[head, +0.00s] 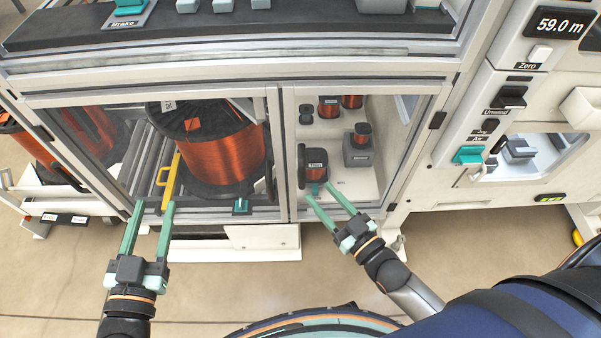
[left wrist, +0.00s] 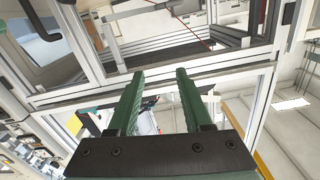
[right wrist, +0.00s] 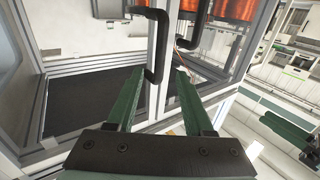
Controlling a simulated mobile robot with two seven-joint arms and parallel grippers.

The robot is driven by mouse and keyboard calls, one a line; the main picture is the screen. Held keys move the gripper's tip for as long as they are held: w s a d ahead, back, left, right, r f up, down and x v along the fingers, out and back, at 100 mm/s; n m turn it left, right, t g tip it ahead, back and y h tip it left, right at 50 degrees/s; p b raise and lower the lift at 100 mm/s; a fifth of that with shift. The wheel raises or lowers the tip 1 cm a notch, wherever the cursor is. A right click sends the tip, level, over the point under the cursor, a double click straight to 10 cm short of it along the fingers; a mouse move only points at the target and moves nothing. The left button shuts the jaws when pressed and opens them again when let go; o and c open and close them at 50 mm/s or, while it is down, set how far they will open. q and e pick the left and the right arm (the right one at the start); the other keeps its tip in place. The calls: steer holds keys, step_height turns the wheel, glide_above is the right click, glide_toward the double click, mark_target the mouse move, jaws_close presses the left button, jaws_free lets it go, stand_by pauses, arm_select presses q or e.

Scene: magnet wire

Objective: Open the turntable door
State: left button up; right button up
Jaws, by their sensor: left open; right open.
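A cabinet has two glass doors; I cannot tell by a label which is the turntable door. The left door (head: 75,105) covers a large copper spool (head: 215,150) and has a black handle (head: 270,160) at its right edge. The right door (head: 400,150) covers small spools and has a black handle (head: 301,165) at its left edge. My right gripper (head: 319,192) is open and empty in front of the right door's lower part. In the right wrist view a black handle (right wrist: 157,60) appears between its fingertips, apparently ungripped. My left gripper (head: 154,206) is open and empty near the left door's lower edge.
A control panel with a display (head: 560,22) and a teal lever (head: 468,155) stands at right. A cart with copper spools (head: 25,140) stands at far left. A yellow bar (head: 170,180) shows behind the left glass. Floor (head: 220,285) is open in front.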

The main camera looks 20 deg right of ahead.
mark_target(304, 176)
arm_select(q)
step_height(304, 176, up, 10)
steer(key=s+m+t+h+b, duration=0.1)
steer(key=m+t+h, duration=0.1)
steer(key=t+h, duration=0.1)
steer(key=shift+d+f+t, duration=0.15)
steer(key=shift+d+t, duration=0.15)
steer(key=shift+d, duration=0.05)
arm_select(e)
steer(key=x, duration=0.8)
steer(key=shift+w+f, duration=0.1)
steer(key=shift+w, duration=0.05)
arm_select(q)
steer(key=shift+s, duration=0.1)
arm_select(e)
jaws_close()
